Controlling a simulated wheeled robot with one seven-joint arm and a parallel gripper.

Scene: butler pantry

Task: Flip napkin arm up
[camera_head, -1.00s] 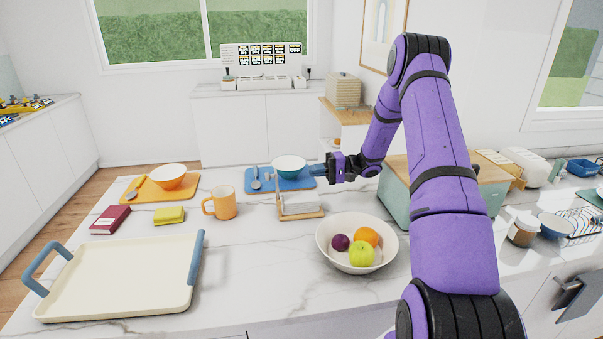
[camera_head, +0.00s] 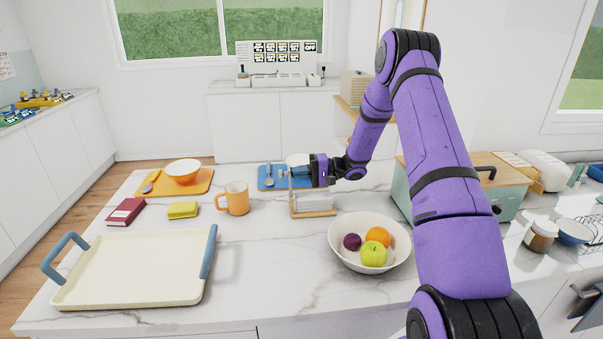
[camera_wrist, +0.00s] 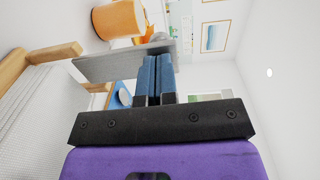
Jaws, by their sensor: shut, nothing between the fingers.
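The napkin holder (camera_head: 316,213) stands on the marble counter with a wooden base and a stack of white napkins (camera_head: 313,201). In the wrist view its grey arm (camera_wrist: 100,65) crosses beside a wooden post (camera_wrist: 40,60), with the napkins (camera_wrist: 35,115) at left. My gripper (camera_head: 291,173) is shut and empty at the holder's upper left. Its blue fingertips (camera_wrist: 156,58) overlap the grey arm in the wrist view; I cannot tell whether they touch it. My gripper partly hides the holder's top in the head view.
A blue mat (camera_head: 268,184) with a spoon and a white bowl (camera_head: 297,159) lies behind the holder. An orange mug (camera_head: 236,199) stands left, a fruit bowl (camera_head: 345,253) in front right. A tray (camera_head: 130,275) fills the front left. A teal bread box (camera_head: 400,195) stands right.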

